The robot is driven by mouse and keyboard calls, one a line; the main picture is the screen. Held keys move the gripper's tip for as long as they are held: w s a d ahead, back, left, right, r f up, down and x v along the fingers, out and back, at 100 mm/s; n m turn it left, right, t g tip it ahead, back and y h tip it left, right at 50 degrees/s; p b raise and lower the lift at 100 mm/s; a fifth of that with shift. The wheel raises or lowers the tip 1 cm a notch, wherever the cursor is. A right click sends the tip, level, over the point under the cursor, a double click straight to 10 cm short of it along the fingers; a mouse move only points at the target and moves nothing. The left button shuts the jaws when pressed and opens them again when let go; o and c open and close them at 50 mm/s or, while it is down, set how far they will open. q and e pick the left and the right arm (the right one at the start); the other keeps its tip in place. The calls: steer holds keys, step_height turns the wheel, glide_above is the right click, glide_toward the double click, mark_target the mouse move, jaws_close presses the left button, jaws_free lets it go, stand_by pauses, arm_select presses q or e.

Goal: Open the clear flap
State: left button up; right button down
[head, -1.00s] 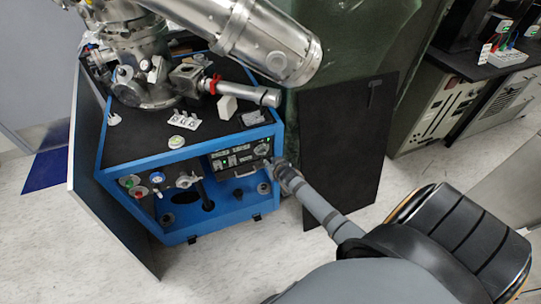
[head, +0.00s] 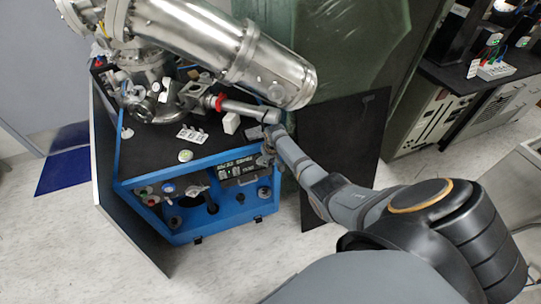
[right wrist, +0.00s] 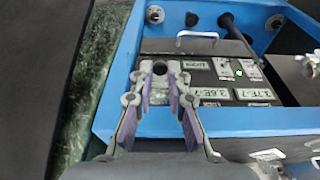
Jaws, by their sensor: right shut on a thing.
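The control panel (head: 240,165) is a black box with displays in the front of the blue cart. It also shows in the right wrist view (right wrist: 222,72), with lit readouts and a handle. My right gripper (head: 269,143) is at the panel's upper right corner and hides part of it. In the right wrist view, its fingers (right wrist: 160,80) close around a small grey part (right wrist: 158,82) with a dark round hole, in front of the panel. I cannot make out a clear flap for certain, nor whether this part belongs to it. My left gripper is not in view.
The steel vacuum chamber (head: 215,40) hangs over the cart, and a silver tube with a red ring (head: 245,108) is just above my gripper. A dark board (head: 345,150) stands to the right of the cart. The floor in front is clear.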

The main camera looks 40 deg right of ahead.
steer(key=shift+w+r+g, duration=0.15)
steer(key=shift+r+g, duration=0.05)
steer(key=shift+g, duration=0.1)
stand_by(0.4)
steer(key=c, duration=1.3)
jaws_free()
steer(key=shift+f, duration=0.1)
steer(key=r, duration=0.2)
steer(key=s+r, duration=0.1)
steer(key=r, duration=0.4)
steer(key=shift+s+a+r, duration=0.1)
steer(key=shift+s+r, duration=0.05)
steer(key=shift+r, duration=0.05)
